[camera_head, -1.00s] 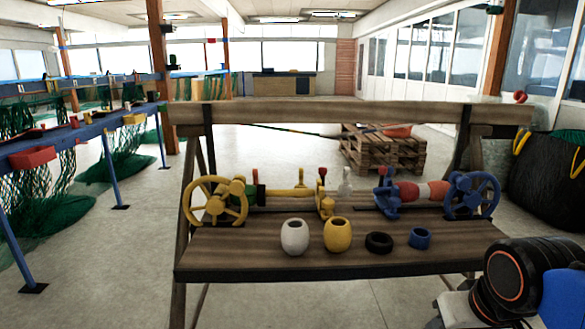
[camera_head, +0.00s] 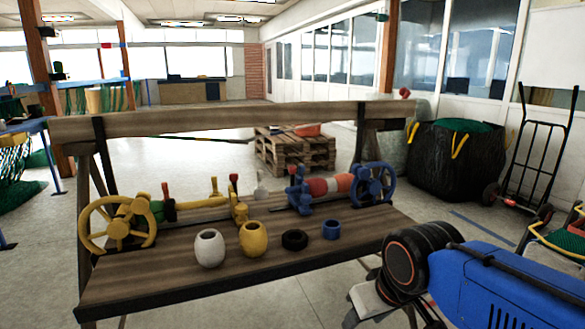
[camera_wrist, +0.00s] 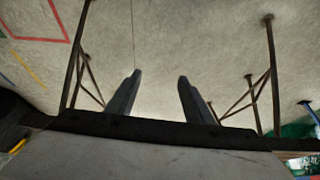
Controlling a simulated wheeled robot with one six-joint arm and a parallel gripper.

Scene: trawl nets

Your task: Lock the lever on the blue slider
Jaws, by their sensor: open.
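The blue slider (camera_head: 302,201) stands at the right part of the wooden bench, left of a red and white float. A small lever with a red tip (camera_head: 300,171) rises from it; I cannot tell its lock state. My gripper (camera_wrist: 156,88) is open and empty in the wrist view, its two dark fingers apart over bare floor. In the head view, my gripper (camera_head: 370,300) is at the lower right, in front of the bench and well short of the slider.
The bench (camera_head: 180,275) carries a yellow wheel (camera_head: 117,226), a blue wheel (camera_head: 374,184), a white pot (camera_head: 209,248), a yellow pot (camera_head: 253,239), a black ring (camera_head: 294,240) and a blue ring (camera_head: 331,229). A pallet stack (camera_head: 290,152) stands behind. A hand truck (camera_head: 545,150) stands right.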

